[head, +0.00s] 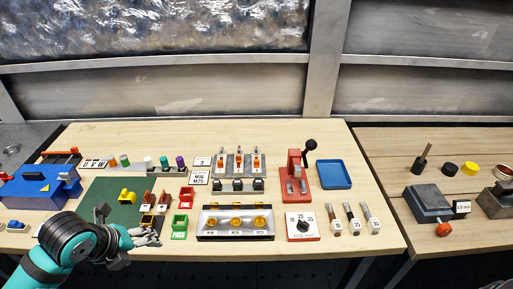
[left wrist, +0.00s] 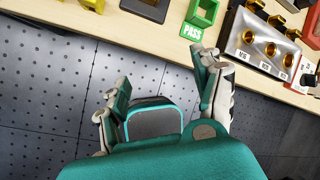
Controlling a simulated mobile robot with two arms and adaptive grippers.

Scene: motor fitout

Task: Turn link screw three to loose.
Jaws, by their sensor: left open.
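No link screw can be made out for certain at this size. A row of three orange-topped parts (head: 238,163) stands on a grey plate at the back middle, with three dark clips in front. A blue box (head: 38,190) with a yellow warning mark stands at the far left; its screws, if any, are too small to tell. My left gripper (head: 128,226) is open and empty at the table's front edge, right of the blue box and in front of the green mat. In the left wrist view the open fingers (left wrist: 165,75) have nothing between them. My right gripper is not in view.
A green PASS bin (head: 180,226) and a panel with three brass fittings (head: 236,235) stand right of my left gripper. Beyond are a dial box (head: 303,226), a red press (head: 300,182) and a blue tray (head: 334,174). The green mat (head: 97,197) has bare room.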

